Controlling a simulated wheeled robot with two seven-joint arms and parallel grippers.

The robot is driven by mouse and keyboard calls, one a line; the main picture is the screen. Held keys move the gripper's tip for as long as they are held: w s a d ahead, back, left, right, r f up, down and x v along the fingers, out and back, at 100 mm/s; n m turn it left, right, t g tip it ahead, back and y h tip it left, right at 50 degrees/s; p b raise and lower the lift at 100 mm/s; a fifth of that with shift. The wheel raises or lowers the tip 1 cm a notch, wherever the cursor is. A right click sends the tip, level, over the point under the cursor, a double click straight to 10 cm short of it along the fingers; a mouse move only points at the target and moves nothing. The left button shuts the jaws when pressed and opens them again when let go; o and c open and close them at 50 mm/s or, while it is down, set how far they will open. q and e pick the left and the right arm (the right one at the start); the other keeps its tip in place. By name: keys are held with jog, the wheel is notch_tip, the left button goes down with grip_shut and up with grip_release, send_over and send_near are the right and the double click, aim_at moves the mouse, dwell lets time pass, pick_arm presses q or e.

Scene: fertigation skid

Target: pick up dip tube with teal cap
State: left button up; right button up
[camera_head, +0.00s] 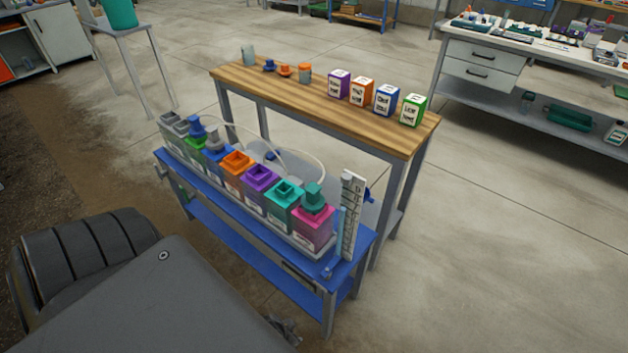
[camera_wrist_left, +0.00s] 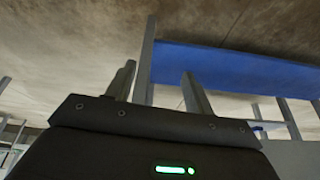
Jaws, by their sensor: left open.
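The teal cap (camera_head: 314,198) of the dip tube stands upright on the magenta container (camera_head: 312,230), at the right end of a row on the blue bench. The tube below the cap is hidden inside the container. My left gripper (camera_wrist_left: 158,88) shows in the left wrist view with its two fingers apart and nothing between them. It is away from the cap, with a blue bench part (camera_wrist_left: 235,68) beyond its fingers. My right gripper is not in view.
Teal (camera_head: 284,215), purple (camera_head: 259,187) and orange (camera_head: 237,170) containers stand left of the magenta one. A white ruled upright (camera_head: 350,215) stands close on its right. Pale hoses arch behind the row. A wooden table (camera_head: 310,100) with several boxes stands behind.

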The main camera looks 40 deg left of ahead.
pick_arm(q)
jog(key=w+a+r+t+b, duration=0.1)
jog(key=w+a+r+t, duration=0.1)
jog(key=r, duration=0.6)
jog(key=w+a+r+n+t+b, duration=0.1)
jog(key=w+a+r+t+b, duration=0.1)
jog(key=w+r, duration=0.5)
jog(key=w+a+r+t+y+b, duration=0.1)
jog(key=w+a+r+t, duration=0.3)
jog(key=r, duration=0.6)
jog(key=shift+w+a+n+t+b, duration=0.1)
jog(key=shift+w+n+t+b, duration=0.2)
jog(key=shift+w+b, duration=0.35)
jog(key=t+b, duration=0.1)
jog(key=t, duration=0.4)
send_near(309, 196)
jog(key=w, duration=0.2)
jog(key=shift+h, duration=0.3)
jog(key=shift+w+a, duration=0.15)
jog(key=shift+w, duration=1.4)
jog(key=shift+w+a, duration=0.15)
jog(key=shift+w, duration=1.45)
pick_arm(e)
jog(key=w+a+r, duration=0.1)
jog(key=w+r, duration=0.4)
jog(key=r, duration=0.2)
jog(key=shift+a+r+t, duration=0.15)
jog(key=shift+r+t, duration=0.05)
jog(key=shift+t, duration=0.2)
